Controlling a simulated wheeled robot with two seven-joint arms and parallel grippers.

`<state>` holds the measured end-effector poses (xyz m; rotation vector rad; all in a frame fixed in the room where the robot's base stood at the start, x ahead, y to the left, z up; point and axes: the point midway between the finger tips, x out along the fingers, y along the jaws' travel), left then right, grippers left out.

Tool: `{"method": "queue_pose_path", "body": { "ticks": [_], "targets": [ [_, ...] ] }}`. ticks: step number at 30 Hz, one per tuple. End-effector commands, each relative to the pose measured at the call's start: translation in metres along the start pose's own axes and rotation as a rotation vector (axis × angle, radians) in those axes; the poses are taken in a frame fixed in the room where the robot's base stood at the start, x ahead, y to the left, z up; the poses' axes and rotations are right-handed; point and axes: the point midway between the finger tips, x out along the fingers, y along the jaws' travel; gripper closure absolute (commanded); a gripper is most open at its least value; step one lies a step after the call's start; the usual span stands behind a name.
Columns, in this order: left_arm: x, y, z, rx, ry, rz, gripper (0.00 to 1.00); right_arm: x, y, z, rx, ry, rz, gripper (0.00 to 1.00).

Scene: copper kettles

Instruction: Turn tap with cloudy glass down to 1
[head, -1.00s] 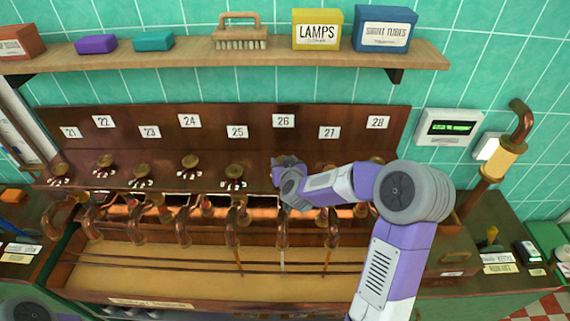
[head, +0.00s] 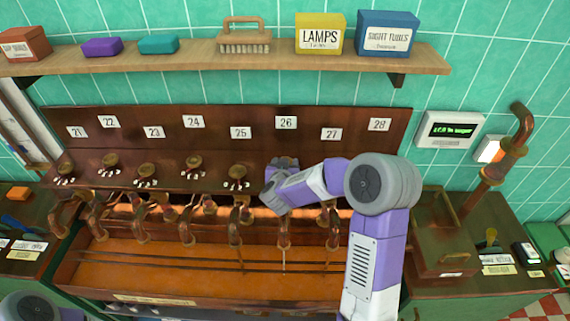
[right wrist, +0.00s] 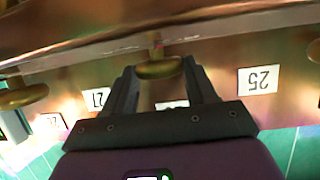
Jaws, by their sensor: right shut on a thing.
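A row of brass tap knobs stands along the dark wooden panel (head: 360,165) under number plates, with copper spouts below; one bare knob (head: 239,172) is under plate 25. My right gripper (head: 283,163) is at the tap under plate 26 (head: 286,122) and hides its knob in the head view. In the right wrist view my gripper (right wrist: 160,75) has its fingers on either side of a brass knob (right wrist: 158,69), shut on it. A pale tube or stream (head: 284,259) hangs under the spout there. I cannot make out which glass is cloudy. My left gripper is out of view.
A shelf (head: 150,62) with boxes and a brush runs above. A wall display (head: 450,129) shows green text too small to read. A copper pipe with an orange-lit section (head: 505,158) stands at the right. The trough (head: 190,275) lies below the spouts.

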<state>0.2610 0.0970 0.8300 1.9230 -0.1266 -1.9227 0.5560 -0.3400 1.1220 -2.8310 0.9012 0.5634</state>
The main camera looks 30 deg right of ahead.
Motion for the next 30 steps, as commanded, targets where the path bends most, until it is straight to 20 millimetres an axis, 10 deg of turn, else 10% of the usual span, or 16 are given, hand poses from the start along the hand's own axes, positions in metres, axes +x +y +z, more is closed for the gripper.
{"method": "queue_pose_path", "body": {
  "ticks": [2,3,7,17,30],
  "targets": [
    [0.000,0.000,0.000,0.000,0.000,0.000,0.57,0.000,0.000,0.000,0.000,0.001,0.000,0.74],
    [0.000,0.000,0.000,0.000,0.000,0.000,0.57,0.000,0.000,0.000,0.000,0.001,0.000,0.39],
    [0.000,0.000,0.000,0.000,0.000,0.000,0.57,0.000,0.000,0.000,0.000,0.001,0.000,0.19],
    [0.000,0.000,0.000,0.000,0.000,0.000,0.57,-0.003,0.000,-0.001,0.000,0.001,-0.002,0.18],
    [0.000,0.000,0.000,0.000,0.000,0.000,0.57,-0.067,0.000,-0.001,0.000,0.003,-0.002,0.18]
  ]
}}
